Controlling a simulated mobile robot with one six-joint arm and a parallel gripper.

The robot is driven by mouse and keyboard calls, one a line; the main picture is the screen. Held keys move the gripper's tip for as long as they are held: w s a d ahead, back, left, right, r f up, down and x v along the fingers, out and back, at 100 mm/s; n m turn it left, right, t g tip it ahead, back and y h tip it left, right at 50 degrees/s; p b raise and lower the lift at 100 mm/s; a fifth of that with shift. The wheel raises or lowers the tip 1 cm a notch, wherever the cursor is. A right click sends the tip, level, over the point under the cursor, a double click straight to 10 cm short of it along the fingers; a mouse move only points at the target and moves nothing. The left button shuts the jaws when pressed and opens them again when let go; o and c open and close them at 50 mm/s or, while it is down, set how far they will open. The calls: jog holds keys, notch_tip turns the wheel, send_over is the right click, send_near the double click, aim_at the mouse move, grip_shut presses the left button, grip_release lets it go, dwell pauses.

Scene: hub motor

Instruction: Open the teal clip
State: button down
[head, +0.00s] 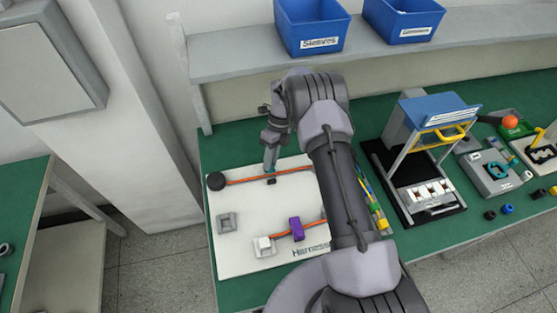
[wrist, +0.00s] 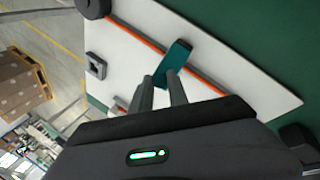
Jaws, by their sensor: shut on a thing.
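The teal clip (head: 270,158) is on the white board (head: 232,250), at the upper orange cable (head: 247,181). In the head view its teal part stands up below my gripper (head: 271,146), with a small dark part at the board beneath. In the wrist view the teal clip (wrist: 177,57) lies slantwise across the cable (wrist: 207,81). My gripper (wrist: 161,84) is shut on the near end of the teal clip. My fingers hide part of that end. I cannot tell whether the clip is latched.
A purple clip (head: 297,229) sits on the lower orange cable. A round black piece (head: 216,181) is at the upper cable's left end. A blue-topped stand (head: 435,108) is to the right. Blue bins (head: 310,25) sit on the shelf.

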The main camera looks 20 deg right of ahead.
jog(key=shift+w+g+b, duration=0.2)
jog(key=shift+g+b, duration=0.2)
jog(key=shift+b, duration=0.1)
